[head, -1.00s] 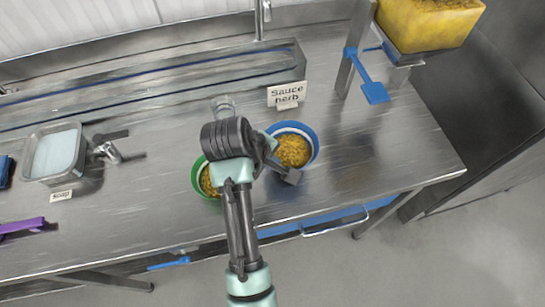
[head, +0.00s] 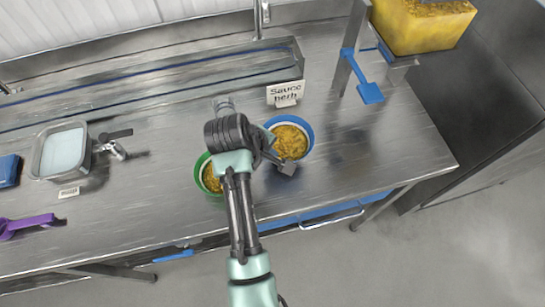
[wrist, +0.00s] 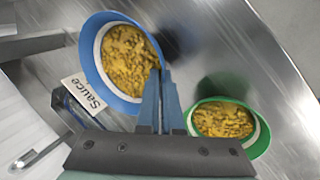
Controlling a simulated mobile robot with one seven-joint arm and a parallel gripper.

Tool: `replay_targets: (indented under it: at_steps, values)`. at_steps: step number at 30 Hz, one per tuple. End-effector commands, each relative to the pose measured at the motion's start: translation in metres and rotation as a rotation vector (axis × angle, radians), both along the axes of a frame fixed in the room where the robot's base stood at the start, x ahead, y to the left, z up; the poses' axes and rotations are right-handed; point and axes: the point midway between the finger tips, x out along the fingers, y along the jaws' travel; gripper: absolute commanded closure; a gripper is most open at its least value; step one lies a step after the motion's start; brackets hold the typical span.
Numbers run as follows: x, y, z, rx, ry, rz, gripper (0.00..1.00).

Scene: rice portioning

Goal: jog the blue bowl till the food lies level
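The blue bowl (head: 311,130) stands on the steel counter right of my arm in the head view. It also shows at the upper left of the wrist view (wrist: 87,62). Yellow-brown food (wrist: 128,58) lies inside it, with a lumpy surface. In the wrist view, more of the white inner wall shows on the left, and the food comes close to the rim near my fingers. My gripper (wrist: 160,75) has its fingers close together at the bowl's near rim and looks shut on it. I cannot tell whether the bowl is tilted.
A green bowl (head: 203,180) with similar food stands just left, partly behind my arm. It also shows in the wrist view (wrist: 262,140). A sauce sign (head: 285,93) stands behind the blue bowl. A blue lever (head: 370,92) hangs at the right. Counter right of the bowl is clear.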

Motion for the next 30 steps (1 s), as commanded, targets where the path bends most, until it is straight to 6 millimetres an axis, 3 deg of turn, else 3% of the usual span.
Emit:
replay_targets:
  at_steps: [9, 19, 30]
  values:
    - [-0.026, -0.009, 0.004, -0.001, 0.002, -0.001, 1.00]
    - [0.001, 0.001, 0.000, -0.001, -0.001, 0.000, 1.00]
    - [-0.026, -0.009, 0.001, -0.001, -0.001, 0.000, 1.00]
